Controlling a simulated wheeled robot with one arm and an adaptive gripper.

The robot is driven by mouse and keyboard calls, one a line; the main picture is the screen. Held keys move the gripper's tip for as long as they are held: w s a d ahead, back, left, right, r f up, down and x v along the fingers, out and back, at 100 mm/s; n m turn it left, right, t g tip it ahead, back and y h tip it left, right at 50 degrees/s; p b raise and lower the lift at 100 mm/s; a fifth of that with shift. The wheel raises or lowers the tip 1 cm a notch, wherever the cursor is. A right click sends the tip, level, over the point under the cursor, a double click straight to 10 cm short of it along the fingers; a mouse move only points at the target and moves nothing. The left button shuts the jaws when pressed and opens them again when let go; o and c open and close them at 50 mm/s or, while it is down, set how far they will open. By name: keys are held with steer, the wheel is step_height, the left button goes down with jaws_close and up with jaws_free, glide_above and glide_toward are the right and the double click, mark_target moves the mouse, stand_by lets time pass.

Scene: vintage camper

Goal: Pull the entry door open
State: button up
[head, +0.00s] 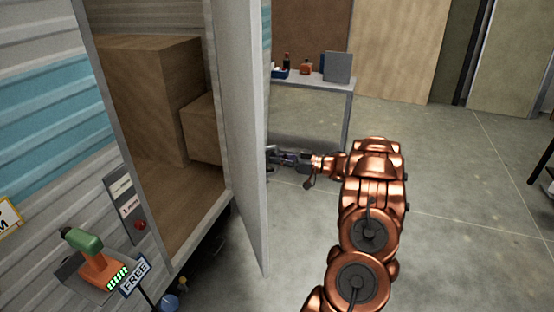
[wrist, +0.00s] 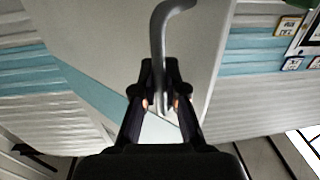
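The entry door (head: 243,130) of the camper stands swung outward, seen nearly edge-on in the head view, with the doorway open to its left. In the wrist view the pale outer face of the door (wrist: 95,45) fills the upper middle. A grey curved door handle (wrist: 159,45) runs down between the fingertips of my gripper (wrist: 160,78). The fingers sit close on both sides of the handle and look shut on it. In the head view my gripper (head: 274,155) is at the outer side of the door, its tips partly hidden by the door edge.
Inside the doorway are wooden boxes (head: 150,95). A green and orange drill (head: 92,258) and a "FREE" sign (head: 135,275) are at the lower left. A side table (head: 345,92) with small items stands behind the door. The floor to the right (head: 460,190) is clear.

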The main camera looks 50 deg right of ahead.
steer(key=o, duration=0.5)
steer(key=shift+s, duration=0.1)
steer(key=v, duration=1.1)
steer(key=shift+s+d, duration=0.2)
steer(key=shift+s, duration=0.15)
steer(key=shift+a, duration=0.1)
